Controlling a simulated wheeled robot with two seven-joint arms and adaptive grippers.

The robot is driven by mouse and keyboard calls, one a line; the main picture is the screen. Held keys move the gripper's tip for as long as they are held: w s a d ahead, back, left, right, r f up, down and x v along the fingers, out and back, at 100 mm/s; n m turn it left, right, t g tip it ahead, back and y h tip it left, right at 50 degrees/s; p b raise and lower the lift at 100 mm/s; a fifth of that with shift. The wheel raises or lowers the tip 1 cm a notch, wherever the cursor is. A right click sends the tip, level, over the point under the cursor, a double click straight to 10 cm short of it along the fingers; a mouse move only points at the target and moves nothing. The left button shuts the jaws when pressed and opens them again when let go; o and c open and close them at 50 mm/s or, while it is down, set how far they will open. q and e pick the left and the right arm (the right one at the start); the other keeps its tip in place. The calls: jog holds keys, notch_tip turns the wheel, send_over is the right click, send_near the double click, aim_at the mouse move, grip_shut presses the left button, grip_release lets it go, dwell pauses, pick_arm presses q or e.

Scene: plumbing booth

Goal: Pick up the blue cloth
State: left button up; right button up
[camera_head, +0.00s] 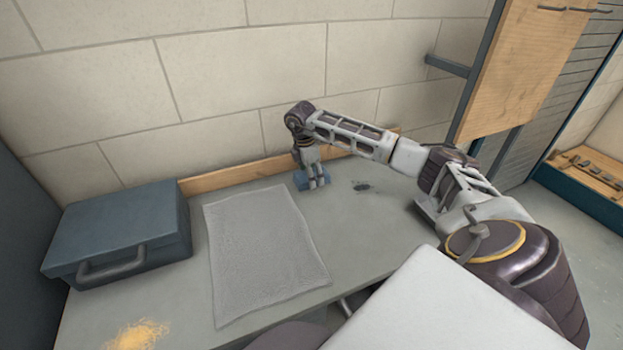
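A small folded blue cloth (299,180) lies on the grey bench top near the back wall. My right gripper (318,185) points down at it from the end of the arm that comes in from the right. Its fingers are in front of the cloth and hide part of it. I cannot tell whether the fingers are closed on the cloth or only beside it. My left gripper is not in view.
A blue-grey toolbox (120,228) stands on the bench at the left. A grey textured mat (262,250) lies in the middle. A yellow stain (138,335) is at the front left. A wooden board (525,65) is mounted at the upper right.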

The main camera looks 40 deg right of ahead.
jog(key=shift+r, duration=0.1)
notch_tip(320, 180, up, 10)
jog(key=shift+f, duration=0.15)
dwell(0.6)
